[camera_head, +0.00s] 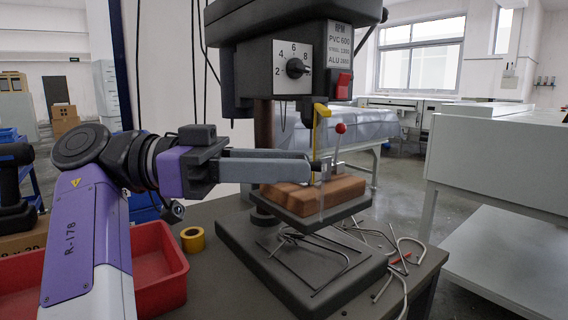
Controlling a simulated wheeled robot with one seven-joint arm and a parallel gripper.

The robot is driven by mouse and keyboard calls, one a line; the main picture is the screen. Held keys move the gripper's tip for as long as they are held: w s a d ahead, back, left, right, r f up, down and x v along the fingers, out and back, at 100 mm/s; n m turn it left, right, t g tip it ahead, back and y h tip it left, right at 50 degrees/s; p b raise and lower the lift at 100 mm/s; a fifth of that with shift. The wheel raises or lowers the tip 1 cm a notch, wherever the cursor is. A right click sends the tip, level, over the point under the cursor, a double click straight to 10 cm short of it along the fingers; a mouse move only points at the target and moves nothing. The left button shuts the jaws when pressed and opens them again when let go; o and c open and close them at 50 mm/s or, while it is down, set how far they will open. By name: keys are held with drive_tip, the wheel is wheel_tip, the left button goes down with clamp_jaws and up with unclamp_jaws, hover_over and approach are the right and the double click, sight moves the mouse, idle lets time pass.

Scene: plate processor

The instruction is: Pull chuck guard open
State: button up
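The drill press (293,65) stands on a dark bench, with a dial and a red switch on its head. Below the head hangs a yellow bracket (321,111). A clear, hard-to-see panel (329,195), which looks like the chuck guard, stands in front of the wooden block on the press table. My gripper (318,166) reaches in from the left, its grey fingers level and their tips beside the panel's upper part. I cannot tell whether the tips touch or grip the panel, or how wide the gap between them is.
A red-knobbed lever (340,128) rises just right of my fingertips. The brown block (315,192) lies below them. Bent metal rods (395,255) litter the bench. A yellow tape roll (192,239) and a red bin (160,270) are at left.

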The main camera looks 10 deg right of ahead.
drive_tip(key=shift+o, duration=1)
drive_tip(key=shift+r, duration=0.1)
wheel_tip(320, 180, up, 20)
drive_tip(key=p, duration=1.6)
drive_tip(key=shift+p, duration=0.3)
